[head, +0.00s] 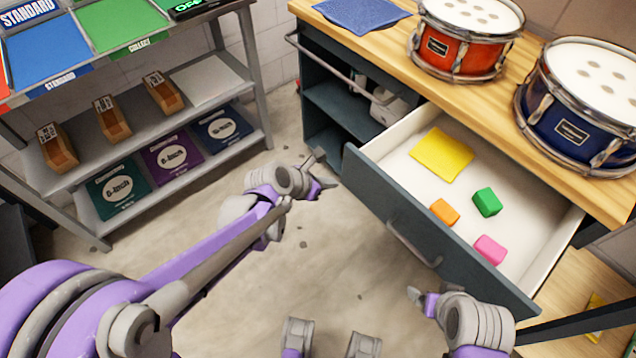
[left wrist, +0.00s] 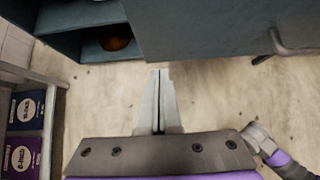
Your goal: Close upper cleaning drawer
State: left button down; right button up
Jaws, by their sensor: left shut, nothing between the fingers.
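The cleaning drawer (head: 372,200) under the wooden bench top is pulled out, with a dark front and white inside. Inside it lie a yellow cloth (head: 441,153), a green block (head: 487,202), an orange block (head: 444,211) and a pink block (head: 490,249). Its bar handle (head: 412,245) is on the front. My left gripper (head: 326,180) is beside the front's left end, apart from the handle. In the left wrist view its fingers (left wrist: 160,75) are together and empty. My right gripper (head: 424,299) is low, near the front's right half; its opening is unclear.
A red drum (head: 459,46), a blue drum (head: 562,110) and a blue cloth (head: 361,14) are on the bench. An open dark compartment (head: 343,108) is left of the drawer. A metal shelf (head: 191,98) with boxes stands at left. The floor between is clear.

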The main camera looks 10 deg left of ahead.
pick_arm(q)
jog(key=shift+w+d+f, duration=0.1)
jog(key=shift+w+d, duration=0.55)
jog(key=shift+w, duration=0.25)
jog(key=shift+w+d+f, duration=0.1)
jog(key=shift+w+d, duration=0.55)
jog(key=shift+w, duration=0.25)
pick_arm(e)
jog(key=shift+f, duration=0.2)
